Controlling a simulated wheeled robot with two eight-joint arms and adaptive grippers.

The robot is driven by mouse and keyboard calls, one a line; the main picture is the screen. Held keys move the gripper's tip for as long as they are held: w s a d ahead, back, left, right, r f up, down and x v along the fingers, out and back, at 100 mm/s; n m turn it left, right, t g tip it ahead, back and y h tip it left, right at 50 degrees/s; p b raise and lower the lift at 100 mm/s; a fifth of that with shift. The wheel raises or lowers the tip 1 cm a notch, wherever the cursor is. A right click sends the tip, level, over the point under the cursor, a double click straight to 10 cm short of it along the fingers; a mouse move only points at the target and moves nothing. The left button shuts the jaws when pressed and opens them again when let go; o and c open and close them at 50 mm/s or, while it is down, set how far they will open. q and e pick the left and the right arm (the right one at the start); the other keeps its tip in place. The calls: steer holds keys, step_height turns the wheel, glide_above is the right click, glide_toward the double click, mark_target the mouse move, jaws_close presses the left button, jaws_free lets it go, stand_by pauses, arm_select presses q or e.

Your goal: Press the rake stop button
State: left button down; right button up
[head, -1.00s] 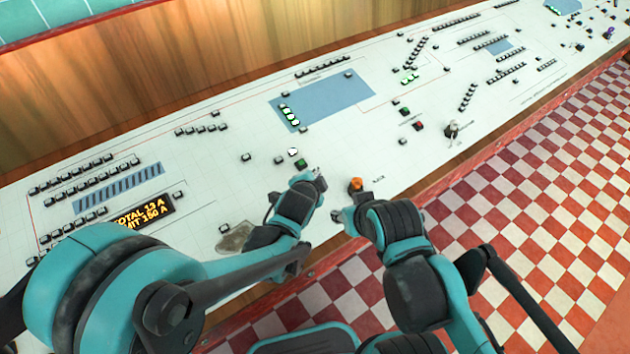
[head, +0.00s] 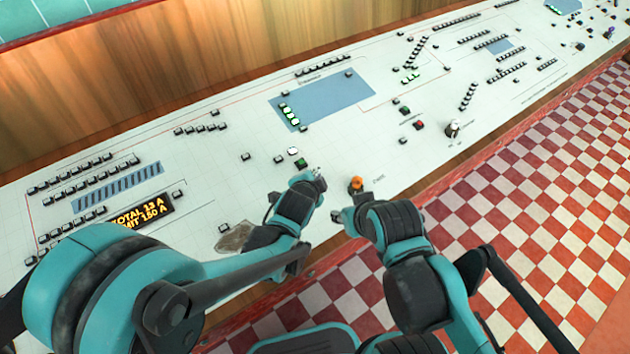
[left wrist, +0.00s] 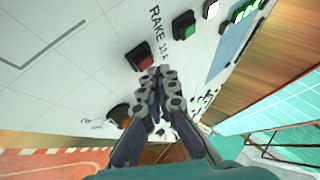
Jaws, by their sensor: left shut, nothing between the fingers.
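In the left wrist view a red button (left wrist: 139,57) in a dark housing sits beside the printed label RAKE. A green button (left wrist: 184,25) lies further along the same row; it also shows in the head view (head: 301,163). My left gripper (left wrist: 160,76) is shut and empty, its fingertips just by the near edge of the red button. I cannot tell whether they touch it. In the head view my left gripper (head: 318,173) is over the white panel and hides the red button. My right gripper (head: 341,215) is at the panel's front edge, its fingers too small to judge.
An orange knob (head: 356,184) stands on the panel close to my right gripper. A white button (head: 293,151) is behind the green one. A lit display (head: 140,209) lies at the left. Another red button (head: 419,125) and a lever (head: 452,130) stand further right.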

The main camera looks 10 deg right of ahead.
arm_select(q)
steer(key=shift+w+f+b, duration=0.1)
steer(key=shift+f+b, duration=0.35)
steer(key=shift+f, duration=0.1)
stand_by(0.5)
steer(key=shift+r, duration=0.1)
steer(key=shift+s+r+p, duration=0.2)
steer(key=shift+r+p, duration=0.45)
steer(key=shift+r, duration=0.1)
steer(key=r+p, duration=0.2)
steer(key=r, duration=0.1)
steer(key=s+r+p, duration=0.1)
steer(key=shift+d+r+p, duration=0.15)
steer(key=shift+r+p, duration=0.25)
stand_by(0.7)
